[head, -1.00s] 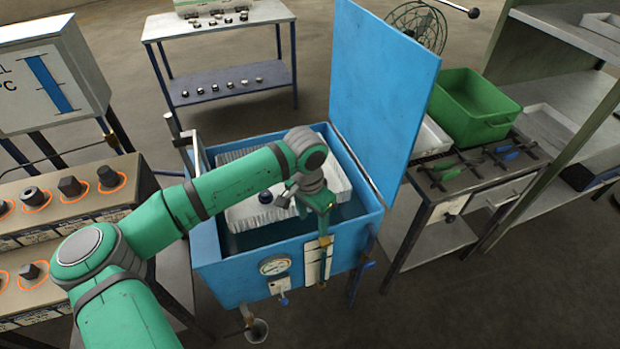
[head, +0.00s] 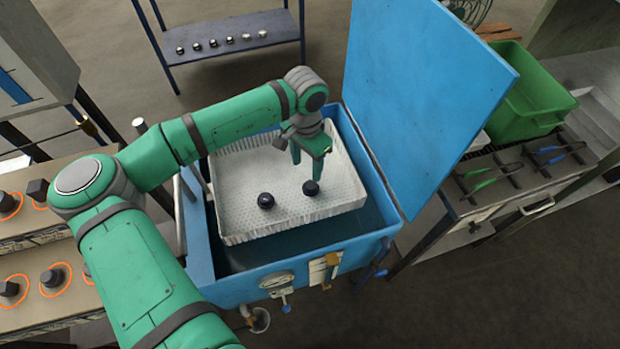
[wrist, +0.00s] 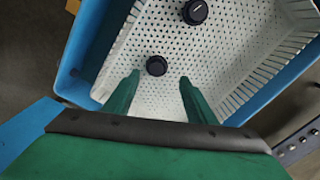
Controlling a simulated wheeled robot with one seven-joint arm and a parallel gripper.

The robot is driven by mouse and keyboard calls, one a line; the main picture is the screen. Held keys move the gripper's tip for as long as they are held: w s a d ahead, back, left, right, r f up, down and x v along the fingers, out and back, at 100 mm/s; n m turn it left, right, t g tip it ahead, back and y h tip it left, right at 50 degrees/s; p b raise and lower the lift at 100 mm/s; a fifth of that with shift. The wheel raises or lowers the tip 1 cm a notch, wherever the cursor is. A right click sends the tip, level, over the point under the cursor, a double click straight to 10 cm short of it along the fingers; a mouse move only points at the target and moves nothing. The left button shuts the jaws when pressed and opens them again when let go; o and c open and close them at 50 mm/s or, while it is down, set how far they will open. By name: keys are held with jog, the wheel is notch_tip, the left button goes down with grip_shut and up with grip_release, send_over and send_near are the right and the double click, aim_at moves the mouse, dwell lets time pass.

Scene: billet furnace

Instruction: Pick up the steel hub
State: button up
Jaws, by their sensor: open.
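Two dark, round-topped hubs stand apart on the perforated floor of a white basket (head: 240,180) in the blue tank. In the head view one hub (head: 266,200) is left of centre and the other hub (head: 311,188) is to its right. I cannot tell which one the task means. My gripper (head: 310,160) is open and empty above the basket, nearest the right hub. In the wrist view one hub (wrist: 156,66) shows just beyond and between my open fingertips (wrist: 160,78). The other hub (wrist: 195,12) is farther off at the top edge.
The basket sits inside the blue tank (head: 240,288), whose open lid (head: 430,90) rises at the right. A green crate (head: 530,95) and tongs (head: 555,153) are on the right bench. Heaters with dark parts (head: 55,278) stand at left. A shelf with small parts (head: 230,40) is behind.

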aim_at(311, 184)
jog(key=f, duration=0.4)
jog(key=shift+s+d, duration=0.35)
jog(key=shift+d, duration=0.05)
jog(key=shift+w+d+f, duration=0.1)
jog(key=shift+w+f, duration=0.05)
jog(key=shift+f, duration=0.7)
jog(key=shift+w+d+f, duration=0.1)
jog(key=shift+w+f, duration=0.05)
jog(key=shift+f, duration=0.75)
jog(key=shift+w+f, duration=0.15)
jog(key=shift+f, duration=0.7)
jog(key=shift+w, duration=0.15)
grip_shut()
jog(key=shift+d, duration=0.1)
